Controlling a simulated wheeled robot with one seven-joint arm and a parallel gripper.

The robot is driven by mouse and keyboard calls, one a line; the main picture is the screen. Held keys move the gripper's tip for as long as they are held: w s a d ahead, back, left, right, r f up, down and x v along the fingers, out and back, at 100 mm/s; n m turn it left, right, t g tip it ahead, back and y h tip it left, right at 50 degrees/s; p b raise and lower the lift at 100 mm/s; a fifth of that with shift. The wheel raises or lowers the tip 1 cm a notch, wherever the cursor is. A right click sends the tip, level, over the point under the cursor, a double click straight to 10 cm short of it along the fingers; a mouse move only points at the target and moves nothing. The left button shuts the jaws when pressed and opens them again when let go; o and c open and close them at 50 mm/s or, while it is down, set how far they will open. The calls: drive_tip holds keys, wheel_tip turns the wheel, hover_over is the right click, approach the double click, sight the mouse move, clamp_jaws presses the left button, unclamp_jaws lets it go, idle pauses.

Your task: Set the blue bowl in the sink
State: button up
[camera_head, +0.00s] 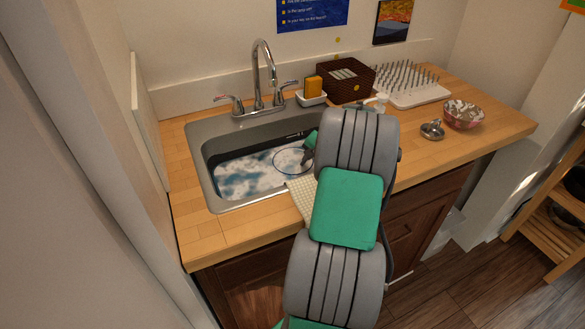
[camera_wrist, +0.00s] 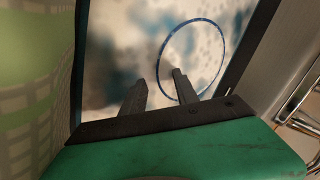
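The blue bowl (camera_head: 291,161) shows as a thin dark-blue rim in the right part of the sink (camera_head: 203,163). Its inside has the same blurred white and blue look as the sink floor. In the wrist view the bowl's rim (camera_wrist: 222,54) is a blue ring, and the sink floor (camera_wrist: 120,45) spreads around it. My gripper (camera_head: 306,157) reaches down into the sink at the bowl's right side. In the wrist view its two fingers (camera_wrist: 159,80) stand apart, one inside the ring and one outside, with the rim passing between them. I see no grip on it.
A chrome faucet (camera_head: 258,75) stands behind the sink. A sponge holder (camera_head: 312,97), brown basket (camera_head: 345,82), white drying rack (camera_head: 410,92), metal strainer (camera_head: 432,129) and patterned bowl (camera_head: 463,114) sit to the right. A checked cloth (camera_head: 301,194) lies at the sink's front edge.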

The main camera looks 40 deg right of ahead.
sight(308, 170)
drive_tip(key=x, duration=0.3)
drive_tip(key=shift+w+f, duration=0.15)
drive_tip(key=shift+f, duration=0.1)
clamp_jaws()
idle(1.1)
